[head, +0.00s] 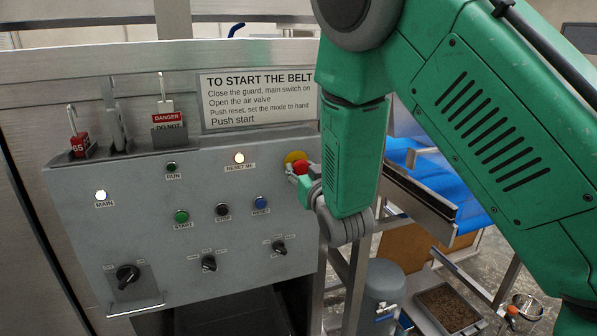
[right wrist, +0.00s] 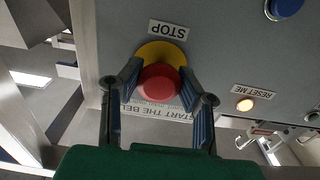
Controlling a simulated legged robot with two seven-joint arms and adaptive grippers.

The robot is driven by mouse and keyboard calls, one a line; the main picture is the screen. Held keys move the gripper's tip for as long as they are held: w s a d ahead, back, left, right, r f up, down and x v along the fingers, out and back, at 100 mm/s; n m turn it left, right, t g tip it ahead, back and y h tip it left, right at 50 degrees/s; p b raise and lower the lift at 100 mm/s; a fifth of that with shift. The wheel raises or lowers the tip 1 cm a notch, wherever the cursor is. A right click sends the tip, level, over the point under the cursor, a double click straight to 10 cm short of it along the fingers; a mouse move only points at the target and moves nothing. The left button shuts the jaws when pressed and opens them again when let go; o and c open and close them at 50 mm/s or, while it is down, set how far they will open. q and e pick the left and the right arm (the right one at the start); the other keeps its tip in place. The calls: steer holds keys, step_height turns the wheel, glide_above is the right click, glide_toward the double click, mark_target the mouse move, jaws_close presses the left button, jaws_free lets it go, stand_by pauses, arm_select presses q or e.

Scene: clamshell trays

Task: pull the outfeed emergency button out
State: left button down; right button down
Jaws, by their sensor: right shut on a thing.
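The emergency button has a red mushroom head (right wrist: 158,84) on a round yellow collar (right wrist: 163,51), with a STOP label beside it in the right wrist view. In the head view the red head (head: 301,167) and yellow collar (head: 294,156) show at the right edge of the grey control panel (head: 130,232). My right gripper (right wrist: 160,92) is shut on the red head, one finger on each side. In the head view this gripper (head: 303,176) is partly hidden by my green arm. I cannot tell whether the button is in or out. My left gripper is not in view.
The panel also carries a lit RESET ME lamp (head: 239,158), a blue button (head: 261,203), a green START button (head: 181,216) and a black STOP button (head: 222,209). Several black knobs sit lower down. A blue conveyor belt (head: 455,185) lies behind my right arm.

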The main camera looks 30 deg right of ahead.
steer(key=shift+s+a, duration=0.1)
steer(key=shift+s, duration=0.2)
steer(key=c, duration=1)
jaws_free()
steer(key=shift+c, duration=0.2)
steer(key=shift+s+r, duration=0.15)
steer(key=shift+s, duration=0.1)
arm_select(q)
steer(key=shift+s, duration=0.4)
